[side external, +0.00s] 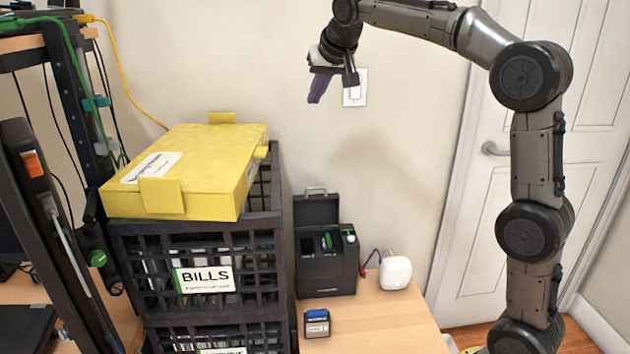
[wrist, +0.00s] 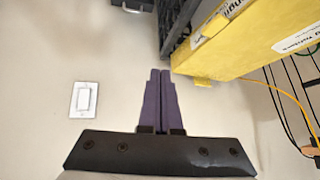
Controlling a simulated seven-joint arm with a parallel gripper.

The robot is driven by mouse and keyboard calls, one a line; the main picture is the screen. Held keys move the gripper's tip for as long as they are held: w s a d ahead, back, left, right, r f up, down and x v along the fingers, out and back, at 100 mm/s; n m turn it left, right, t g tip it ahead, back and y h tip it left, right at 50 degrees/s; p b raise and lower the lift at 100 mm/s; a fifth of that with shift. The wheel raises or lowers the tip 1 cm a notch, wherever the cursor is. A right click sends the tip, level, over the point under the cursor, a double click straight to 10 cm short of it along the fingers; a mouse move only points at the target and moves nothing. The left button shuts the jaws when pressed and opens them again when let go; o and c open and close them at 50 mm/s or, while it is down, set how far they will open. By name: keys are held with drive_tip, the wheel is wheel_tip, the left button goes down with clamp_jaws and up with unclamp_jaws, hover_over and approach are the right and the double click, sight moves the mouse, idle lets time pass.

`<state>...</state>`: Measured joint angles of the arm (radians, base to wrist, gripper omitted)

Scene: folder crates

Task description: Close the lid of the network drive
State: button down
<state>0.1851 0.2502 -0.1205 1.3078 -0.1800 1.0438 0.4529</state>
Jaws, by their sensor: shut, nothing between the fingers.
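The network drive (side external: 325,272) is a black box on the wooden desk, right of the crates. Its lid (side external: 317,209) stands open and upright at the back, with a grey handle on top. Green-edged parts show inside the drive. What looks like the lid's handle (wrist: 132,6) shows at the top edge of the wrist view; the rest of the drive is out of that view. My gripper (side external: 316,97) is high above the drive, apart from it, near the wall. Its purple fingers are together and empty, also in the wrist view (wrist: 160,74).
Stacked black crates (side external: 128,238) stand left of the drive, with a yellow folder box (side external: 220,190) on top. A white device (side external: 395,273) sits right of the drive, and a small dark box (side external: 317,323) in front. A light switch (side external: 355,88) is on the wall. The desk's front right is clear.

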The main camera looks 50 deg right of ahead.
drive_tip(key=w+d+f+m, duration=0.1)
drive_tip(key=w+d+f, duration=0.3)
drive_tip(key=w+d, duration=0.15)
drive_tip(key=m+g, duration=0.1)
drive_tip(key=g, duration=0.2)
hover_over(315, 196)
drive_tip(key=shift+h, duration=0.4)
drive_tip(key=shift+w+d+f, duration=0.1)
drive_tip(key=shift+f, duration=6.7)
drive_tip(key=shift+w+d+f, duration=0.1)
drive_tip(key=shift+f, duration=6.65)
drive_tip(key=shift+s+a, duration=0.1)
drive_tip(key=shift+s, duration=0.05)
